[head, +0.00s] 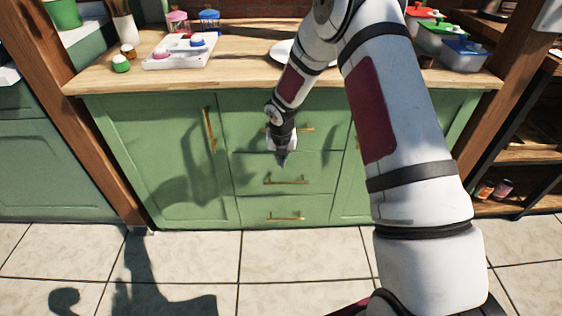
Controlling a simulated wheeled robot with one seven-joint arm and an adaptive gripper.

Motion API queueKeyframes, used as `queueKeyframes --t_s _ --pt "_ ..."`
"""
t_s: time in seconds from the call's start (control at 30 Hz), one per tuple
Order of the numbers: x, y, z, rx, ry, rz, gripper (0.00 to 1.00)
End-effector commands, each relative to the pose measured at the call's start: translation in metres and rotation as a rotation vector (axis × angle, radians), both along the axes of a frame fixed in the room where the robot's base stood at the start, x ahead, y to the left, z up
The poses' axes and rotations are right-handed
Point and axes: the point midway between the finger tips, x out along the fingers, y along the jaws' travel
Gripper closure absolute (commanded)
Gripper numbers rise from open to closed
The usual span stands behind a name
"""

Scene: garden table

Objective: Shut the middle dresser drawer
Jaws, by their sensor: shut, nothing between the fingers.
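The green dresser (160,150) stands ahead under a wooden top, with a column of three drawers in its middle. The middle drawer (250,172) has a horizontal brass handle (285,181). Its front looks about level with the drawers above and below; I cannot tell whether a small gap stays. My gripper (282,162) is shut and empty, fingers pointing down. It shows in front of the upper part of the middle drawer, above its handle. I cannot tell whether it touches the front. My wrist partly hides the top drawer (245,125) and its handle.
On the top stand a white tray (180,52) with small items, a plate (283,50) partly behind my arm, jars (209,21), and lidded containers (462,55). Wooden posts (88,120) flank the dresser. The tiled floor (300,262) in front is clear. My arm hides the dresser's right part.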

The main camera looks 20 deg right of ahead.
Motion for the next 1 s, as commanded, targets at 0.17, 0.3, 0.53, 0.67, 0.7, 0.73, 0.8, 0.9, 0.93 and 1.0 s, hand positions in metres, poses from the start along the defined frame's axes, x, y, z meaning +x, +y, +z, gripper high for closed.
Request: queueKeyframes --t_s 0.17,0.3,0.53,0.67,0.7,0.73,0.8,0.9,0.93,1.0 --pt "-0.007 0.001 0.037 -0.001 -0.004 -0.002 1.00" --pt "-0.014 0.004 0.064 -0.001 -0.004 -0.002 1.00" --pt "-0.022 0.006 0.094 -0.001 -0.002 -0.001 1.00" --pt "-0.024 0.007 0.101 -0.001 -0.001 0.000 1.00" --pt "-0.024 0.007 0.102 -0.001 -0.001 0.000 1.00" --pt "-0.024 0.007 0.102 -0.002 0.001 0.000 1.00" --pt "-0.025 0.007 0.104 -0.002 0.000 -0.009 1.00" --pt "-0.030 0.006 0.115 -0.004 -0.003 -0.058 1.00" --pt "-0.033 0.005 0.121 -0.005 -0.005 -0.086 1.00" --pt "-0.044 0.003 0.139 -0.007 -0.009 -0.176 1.00"
